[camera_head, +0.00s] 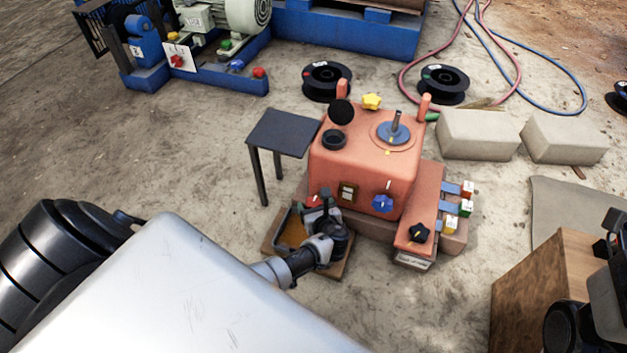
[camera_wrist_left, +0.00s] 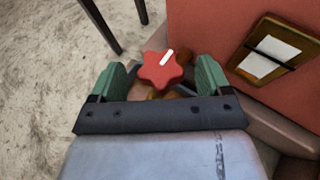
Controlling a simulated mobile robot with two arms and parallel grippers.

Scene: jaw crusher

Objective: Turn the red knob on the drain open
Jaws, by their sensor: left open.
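The red knob (camera_wrist_left: 162,71) is star-shaped with a white mark pointing up and right in the left wrist view. It sits low at the left side of the orange machine (camera_head: 362,163). In the head view only a bit of the red knob (camera_head: 312,201) shows beside my gripper. My left gripper (camera_wrist_left: 162,80) is open, with one green finger on each side of the knob; I cannot tell whether they touch it. In the head view my left gripper (camera_head: 318,208) is at the machine's lower left corner. My right gripper does not show clearly.
A blue knob (camera_head: 382,203) and a gauge plate (camera_head: 347,193) are on the machine's front. A black knob (camera_head: 418,233) is on the lower step at the right. A dark small table (camera_head: 283,133) stands behind left. A wooden box (camera_head: 540,285) stands at right.

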